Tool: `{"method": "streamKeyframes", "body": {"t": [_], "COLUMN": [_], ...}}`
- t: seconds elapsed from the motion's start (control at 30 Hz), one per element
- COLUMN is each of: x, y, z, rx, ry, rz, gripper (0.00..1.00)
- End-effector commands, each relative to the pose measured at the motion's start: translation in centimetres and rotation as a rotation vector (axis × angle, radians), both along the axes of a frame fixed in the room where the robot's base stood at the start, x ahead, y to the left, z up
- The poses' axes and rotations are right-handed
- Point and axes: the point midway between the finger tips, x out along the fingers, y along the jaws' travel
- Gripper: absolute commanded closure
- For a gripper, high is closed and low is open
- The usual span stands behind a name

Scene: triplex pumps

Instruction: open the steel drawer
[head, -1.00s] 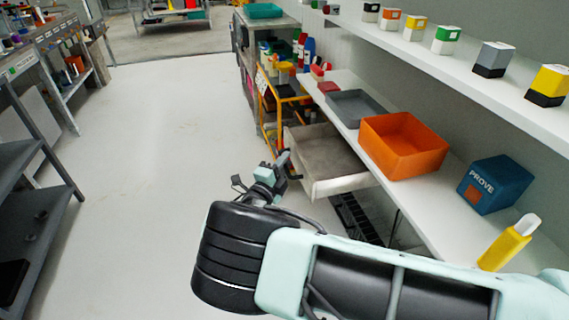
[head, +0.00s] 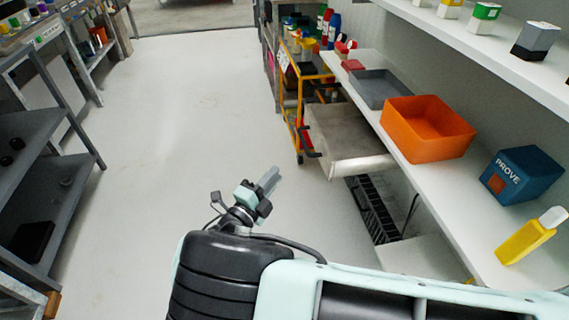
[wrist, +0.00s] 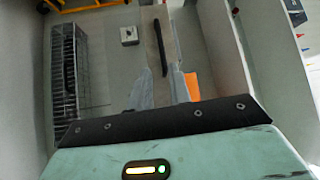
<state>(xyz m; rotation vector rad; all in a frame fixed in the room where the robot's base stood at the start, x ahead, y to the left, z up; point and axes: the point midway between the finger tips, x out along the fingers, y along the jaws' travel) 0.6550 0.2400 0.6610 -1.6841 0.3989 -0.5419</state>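The steel drawer (head: 345,135) is pulled out from under the white bench, and its grey interior shows in the head view. A dark bar handle (head: 308,142) is on its front. My gripper (head: 270,177) is left of and below the drawer front in the head view, apart from it. In the wrist view the dark handle (wrist: 160,48) lies lengthwise on a brownish strip, beyond the fingertips. My gripper (wrist: 160,75) shows two spread grey-blue fingers there, with nothing held between them.
An orange bin (head: 425,135), a grey tray (head: 382,90), a blue box (head: 520,175) and a yellow bottle (head: 525,240) stand on the bench. A yellow cart (head: 300,85) is behind the drawer. Dark shelving (head: 50,185) is at left. The floor between is clear.

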Motion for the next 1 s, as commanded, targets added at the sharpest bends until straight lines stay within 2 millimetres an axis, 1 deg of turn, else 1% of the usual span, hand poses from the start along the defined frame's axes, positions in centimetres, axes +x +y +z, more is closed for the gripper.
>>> {"method": "streamKeyframes", "body": {"t": [0.1,0.23,0.77,0.87,0.97,1.0], "x": [-1.1,-1.8,-1.8,-1.6,-1.4,-1.4], "y": [0.8,1.2,1.2,0.4,-1.8,-3.0], "z": [-0.2,-0.3,-0.3,0.0,0.5,0.8], "rx": [0.001,0.001,0.001,0.047,0.186,0.268], "ry": [0.000,0.000,-0.001,0.005,0.016,0.017], "rz": [0.001,0.001,0.000,-0.031,-0.117,-0.170], "gripper": [0.80,0.80,0.80,0.80,0.80,0.80]}}
